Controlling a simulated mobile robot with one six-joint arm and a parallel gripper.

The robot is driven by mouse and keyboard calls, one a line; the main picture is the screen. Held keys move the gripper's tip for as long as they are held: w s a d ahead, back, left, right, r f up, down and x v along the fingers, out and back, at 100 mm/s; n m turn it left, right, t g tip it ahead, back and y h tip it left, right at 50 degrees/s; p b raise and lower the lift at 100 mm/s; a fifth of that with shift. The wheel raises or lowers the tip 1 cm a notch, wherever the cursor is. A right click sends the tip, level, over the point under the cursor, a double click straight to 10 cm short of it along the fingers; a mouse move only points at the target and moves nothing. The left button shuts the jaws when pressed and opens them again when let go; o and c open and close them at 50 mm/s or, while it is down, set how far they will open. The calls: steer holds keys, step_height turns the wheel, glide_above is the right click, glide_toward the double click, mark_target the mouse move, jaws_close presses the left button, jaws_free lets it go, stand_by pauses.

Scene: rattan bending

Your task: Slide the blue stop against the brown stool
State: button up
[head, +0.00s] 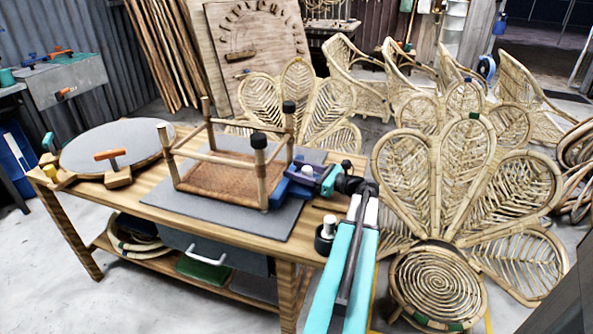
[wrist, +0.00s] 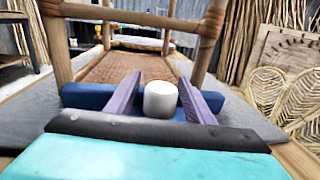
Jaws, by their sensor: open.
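The brown stool (head: 222,182) lies upside down on the grey mat (head: 190,207) on the workbench, with its woven seat low and its legs up. Its legs and rails also show in the wrist view (wrist: 55,50). The blue stop (head: 283,189) sits at the stool's right side in the head view. In the wrist view, the stop (wrist: 88,97) spans the front of the stool; I cannot tell whether they touch. My gripper (wrist: 160,98) is open, its purple fingers on either side of the stop's white knob (wrist: 160,101). The lower part of the stop is hidden behind my gripper.
A round grey board (head: 112,148) and an orange-handled wooden block (head: 117,177) lie on the left of the workbench (head: 150,205). A black-based item with a white top (head: 325,235) stands at the right corner. Rattan petal chairs (head: 465,165) stand right of the bench.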

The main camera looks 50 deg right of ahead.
steer(key=s, duration=0.4)
steer(key=s+d, duration=0.1)
steer(key=s, duration=0.4)
steer(key=s+d, duration=0.1)
steer(key=s, duration=0.3)
steer(key=shift+s, duration=0.2)
